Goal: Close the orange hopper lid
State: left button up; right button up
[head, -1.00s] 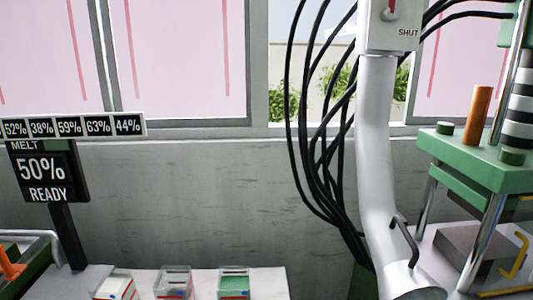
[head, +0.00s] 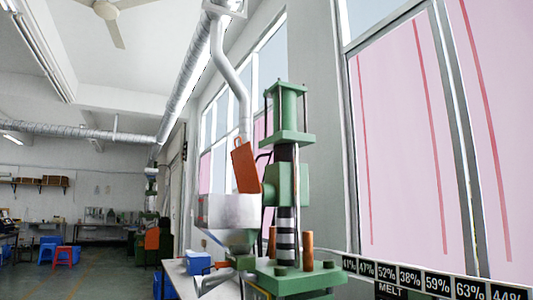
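The orange hopper lid (head: 245,167) stands tilted up, open, above the grey metal hopper (head: 232,213) in the middle of the head view. The lid's lower edge is near the hopper's right rim. The hopper is joined to the left side of a green press (head: 287,190). Neither of my grippers shows in the view.
A display strip of percentages (head: 430,277) runs along the lower right, with the top of a MELT panel (head: 392,291) below it. A blue box (head: 199,263) sits on a white table left of the press.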

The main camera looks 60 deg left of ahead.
aim_at(243, 162)
jog(key=j+u, duration=0.2)
jog(key=u, duration=0.2)
jog(key=k+j+u, duration=0.1)
jog(key=u, duration=0.3)
jog(key=j+u, duration=0.4)
jog(key=l, duration=0.1)
